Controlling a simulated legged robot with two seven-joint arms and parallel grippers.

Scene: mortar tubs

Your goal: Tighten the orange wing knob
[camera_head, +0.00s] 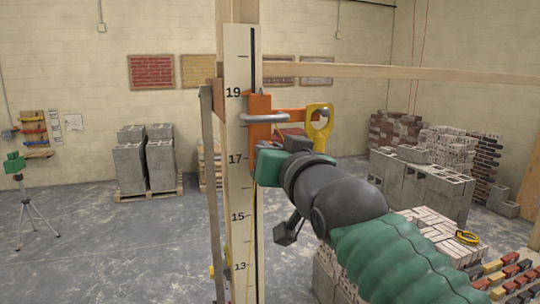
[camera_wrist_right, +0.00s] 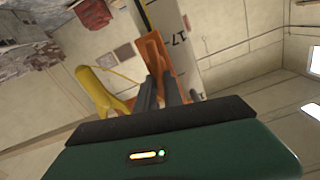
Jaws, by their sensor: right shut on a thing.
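A pale measuring staff (camera_head: 238,130) with black numbers stands upright in the head view. An orange clamp bracket (camera_head: 260,105) with a grey bar is fixed to it near the 18 mark. My right gripper (camera_wrist_right: 160,84) is at the bracket, its two dark fingers shut on the orange wing knob (camera_wrist_right: 156,62). The knob is partly hidden by the fingers, and in the head view my gripper and wrist cover it. I cannot tell how tight it is. My left gripper is not in view.
A yellow handle-shaped part (camera_head: 319,122) is close beside my right gripper. A wooden rail (camera_head: 400,72) runs right from the post. Grey blocks on a pallet (camera_head: 145,160) stand at the left, with a green tripod instrument (camera_head: 15,163). Brick stacks (camera_head: 420,185) fill the right.

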